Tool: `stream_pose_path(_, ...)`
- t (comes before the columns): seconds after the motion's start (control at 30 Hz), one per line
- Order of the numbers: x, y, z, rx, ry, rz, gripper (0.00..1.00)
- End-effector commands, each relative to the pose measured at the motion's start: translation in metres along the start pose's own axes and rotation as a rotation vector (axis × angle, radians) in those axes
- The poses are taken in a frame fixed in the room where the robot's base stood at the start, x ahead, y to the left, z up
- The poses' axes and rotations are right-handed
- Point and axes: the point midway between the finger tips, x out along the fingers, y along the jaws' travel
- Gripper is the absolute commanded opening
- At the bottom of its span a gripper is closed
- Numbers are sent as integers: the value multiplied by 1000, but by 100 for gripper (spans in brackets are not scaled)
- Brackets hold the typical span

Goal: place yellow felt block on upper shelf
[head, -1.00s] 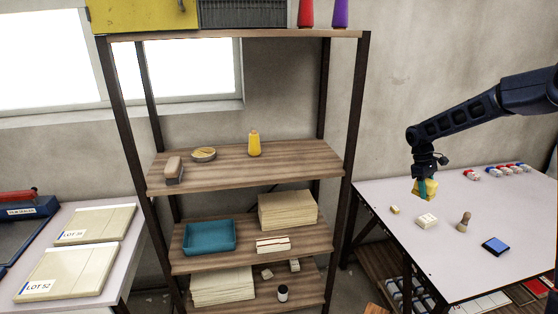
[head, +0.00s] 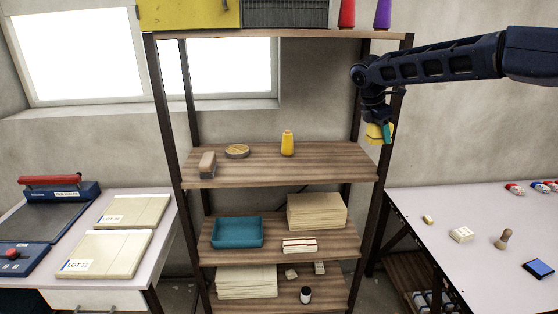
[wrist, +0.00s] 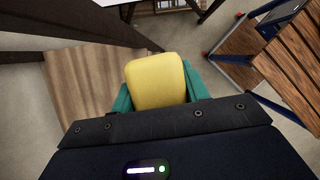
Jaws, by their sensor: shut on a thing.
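The yellow felt block (wrist: 156,82) is held between the teal fingers of my gripper (head: 384,133); in the head view the yellow block (head: 375,132) shows just left of a teal finger. My gripper is shut on it, in the air by the shelf unit's right post. The upper wooden shelf (head: 330,160) is lower and to the left of the gripper. In the wrist view a wooden shelf board (wrist: 80,85) shows below and left of the block. The block's underside is hidden in the wrist view.
The upper shelf bears a brush (head: 207,164), a round dish (head: 237,151) and a yellow bottle (head: 287,144); its right part is clear. The right post (head: 372,220) stands close to the gripper. A teal tray (head: 236,232) sits on the shelf below.

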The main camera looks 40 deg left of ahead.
Motion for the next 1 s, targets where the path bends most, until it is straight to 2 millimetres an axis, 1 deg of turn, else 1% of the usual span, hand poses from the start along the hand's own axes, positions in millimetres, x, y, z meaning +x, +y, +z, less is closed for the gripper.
stream_pose_path(0.03, -8, 10, -14, -55, 1, 24, 23)
stream_pose_path(0.17, -27, 35, -43, -209, 3, 87, 23)
stream_pose_path(0.37, -54, 73, -94, -459, 3, 190, 23)
stream_pose_path(0.57, -85, 109, -154, -735, 4, 304, 23)
stream_pose_path(0.6, -92, 116, -167, -793, 4, 328, 23)
stream_pose_path(0.7, -109, 131, -201, -941, 3, 389, 23)
stream_pose_path(0.8, -125, 142, -233, -1076, 3, 444, 23)
stream_pose_path(0.9, -138, 150, -258, -1185, 2, 489, 23)
stream_pose_path(1.0, -147, 155, -276, -1263, -1, 521, 23)
